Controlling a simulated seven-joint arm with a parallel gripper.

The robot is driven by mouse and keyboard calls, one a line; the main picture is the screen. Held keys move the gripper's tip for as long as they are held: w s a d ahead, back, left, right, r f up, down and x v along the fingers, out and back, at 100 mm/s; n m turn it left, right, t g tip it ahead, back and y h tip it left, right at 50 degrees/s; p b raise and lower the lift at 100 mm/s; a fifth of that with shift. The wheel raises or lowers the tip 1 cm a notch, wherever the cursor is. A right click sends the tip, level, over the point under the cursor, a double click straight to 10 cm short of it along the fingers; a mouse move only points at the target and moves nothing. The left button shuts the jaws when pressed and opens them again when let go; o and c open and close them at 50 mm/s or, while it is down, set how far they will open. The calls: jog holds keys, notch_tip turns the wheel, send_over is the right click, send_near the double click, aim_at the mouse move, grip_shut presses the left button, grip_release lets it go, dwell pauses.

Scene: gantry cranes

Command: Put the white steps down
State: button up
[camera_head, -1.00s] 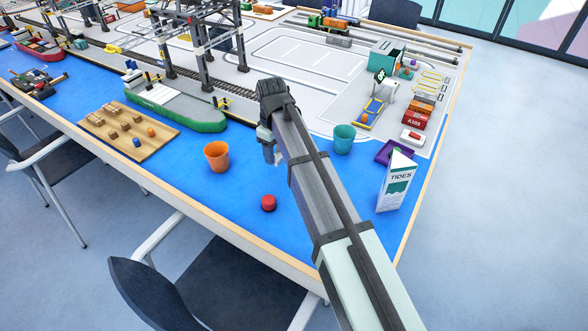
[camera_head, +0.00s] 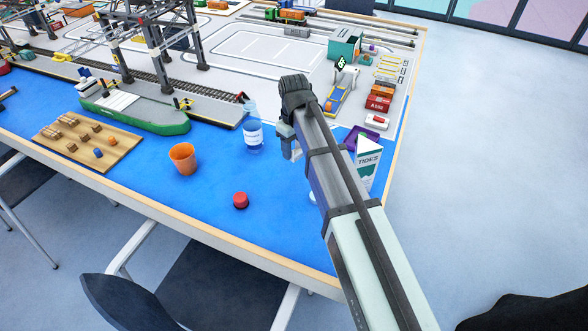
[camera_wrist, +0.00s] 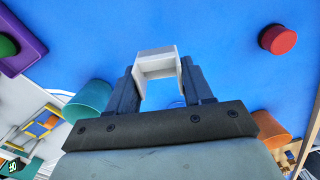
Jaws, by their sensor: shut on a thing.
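The white steps (camera_wrist: 157,62) are a small pale stepped block, held between the two dark fingertips of my gripper (camera_wrist: 160,76) in the wrist view. Blue mat shows behind them, and I cannot tell how high above it they are. In the head view my gripper (camera_head: 289,145) points down over the blue mat (camera_head: 215,225), right of a clear bottle. The steps are hard to make out there, as the arm hides much of that spot.
A bottle (camera_head: 254,132), an orange cup (camera_head: 183,158) and a red cylinder (camera_head: 241,200) stand left of my gripper. A teal cup (camera_wrist: 88,100) and a purple tray (camera_wrist: 22,42) show in the wrist view. A TIDES card (camera_head: 368,160) stands right of the arm.

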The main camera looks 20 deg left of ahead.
aim_at(294, 174)
jog(key=shift+f, duration=4.25)
jog(key=shift+f, duration=0.15)
jog(key=o, duration=1)
notch_tip(294, 174, up, 12)
jog(key=shift+r, duration=0.2)
